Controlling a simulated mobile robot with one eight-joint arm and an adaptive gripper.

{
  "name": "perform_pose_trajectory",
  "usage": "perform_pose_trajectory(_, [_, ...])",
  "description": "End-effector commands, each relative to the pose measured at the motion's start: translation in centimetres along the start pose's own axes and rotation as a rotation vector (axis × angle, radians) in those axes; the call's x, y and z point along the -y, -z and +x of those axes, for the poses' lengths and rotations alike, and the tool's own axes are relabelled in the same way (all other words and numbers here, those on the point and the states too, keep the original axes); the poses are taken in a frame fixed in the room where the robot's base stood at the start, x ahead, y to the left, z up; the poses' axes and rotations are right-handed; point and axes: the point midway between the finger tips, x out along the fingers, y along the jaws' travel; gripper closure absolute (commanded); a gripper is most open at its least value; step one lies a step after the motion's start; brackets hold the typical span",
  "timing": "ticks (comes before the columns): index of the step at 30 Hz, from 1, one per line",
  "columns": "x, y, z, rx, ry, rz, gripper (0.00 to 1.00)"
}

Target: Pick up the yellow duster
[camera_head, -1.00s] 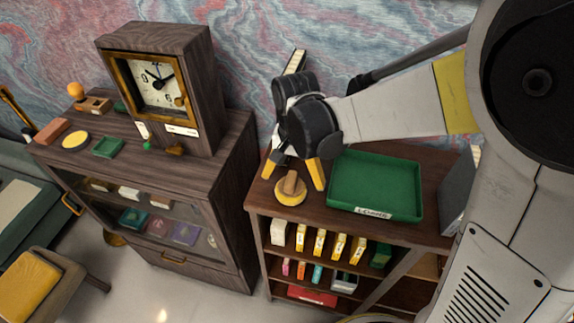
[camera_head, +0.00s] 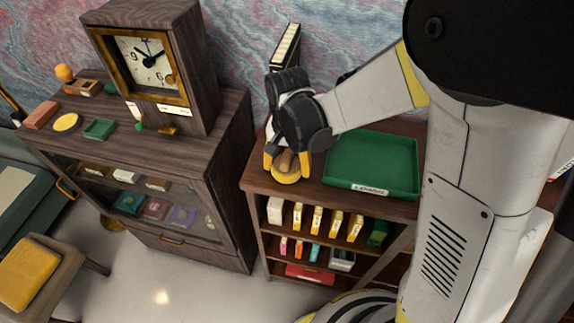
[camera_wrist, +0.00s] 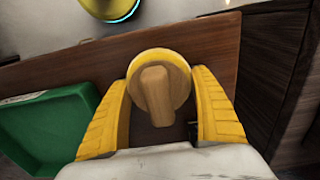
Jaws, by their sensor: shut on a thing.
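The yellow duster is a round yellow pad with a wooden handle on top. In the head view the duster (camera_head: 286,176) is at the front left of the brown shelf top (camera_head: 330,193), partly hidden by my fingers. In the wrist view the duster (camera_wrist: 172,66) lies between my yellow fingers, its handle pointing toward the palm. My gripper (camera_head: 288,160) is shut on the duster, with a finger at each side of the pad. It also shows in the wrist view (camera_wrist: 163,85). I cannot tell whether the duster is clear of the shelf top.
A green tray (camera_head: 372,187) with a label stands just right of my gripper on the shelf top. A dark cabinet (camera_head: 215,150) with a clock (camera_head: 148,60) stands to the left. Small boxes fill the shelves below. A rack of cards (camera_head: 285,45) stands behind my gripper.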

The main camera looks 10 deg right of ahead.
Motion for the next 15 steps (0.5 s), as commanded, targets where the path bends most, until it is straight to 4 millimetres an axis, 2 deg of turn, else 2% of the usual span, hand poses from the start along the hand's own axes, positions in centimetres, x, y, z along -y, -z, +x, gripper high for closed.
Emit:
perform_pose_trajectory(8, [0.0,0.0,-0.9,0.0,0.0,0.0,0.58])
perform_pose_trajectory(14, [0.0,0.0,-4.1,0.0,0.0,0.0,0.58])
perform_pose_trajectory(15, [-0.6,0.0,-4.7,0.0,0.0,0.003,0.58])
